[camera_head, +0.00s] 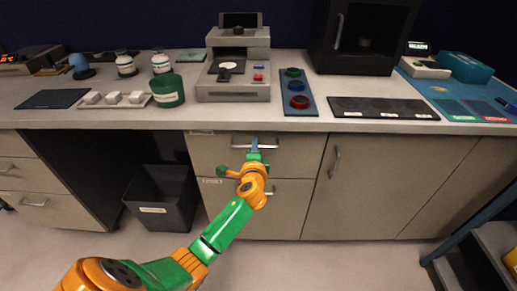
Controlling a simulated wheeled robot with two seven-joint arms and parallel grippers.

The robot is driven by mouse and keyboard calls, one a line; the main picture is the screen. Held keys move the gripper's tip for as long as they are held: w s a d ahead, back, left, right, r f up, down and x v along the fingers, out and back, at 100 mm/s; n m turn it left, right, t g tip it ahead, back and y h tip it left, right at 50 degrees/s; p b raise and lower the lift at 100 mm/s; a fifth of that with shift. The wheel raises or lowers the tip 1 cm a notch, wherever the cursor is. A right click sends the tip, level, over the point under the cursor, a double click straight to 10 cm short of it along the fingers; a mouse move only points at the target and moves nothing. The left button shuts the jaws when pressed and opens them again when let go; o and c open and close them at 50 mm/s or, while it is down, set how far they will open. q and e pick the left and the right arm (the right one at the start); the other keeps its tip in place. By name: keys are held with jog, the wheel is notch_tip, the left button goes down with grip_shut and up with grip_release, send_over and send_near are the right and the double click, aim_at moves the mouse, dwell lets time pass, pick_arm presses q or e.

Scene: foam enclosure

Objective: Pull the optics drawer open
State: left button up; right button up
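The upper drawer (212,153) in the middle of the bench has a silver bar handle (270,146). Its front looks flush with the cabinet, so the drawer looks shut. A lower drawer (288,210) sits under it, with a small label at its upper left that is too small to read. My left gripper (254,146) is at the middle of the upper handle, its blue fingers overlapping the bar. I cannot tell whether the fingers are closed around it. My orange and green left arm covers part of both drawer fronts. My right gripper is out of view.
A dark bin (162,200) stands in the open bay left of the drawers. A cabinet door (365,190) is to the right. The countertop above holds a grey instrument (234,93), a green container (167,91) and a button panel (297,112). A blue-framed cart stands at the lower right.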

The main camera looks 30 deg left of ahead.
pick_arm(q)
jog(key=shift+w+a+f, duration=0.1)
jog(key=shift+w+a, duration=0.05)
jog(key=shift+w, duration=0.1)
jog(key=shift+s, duration=0.1)
grip_shut()
dwell(1.2)
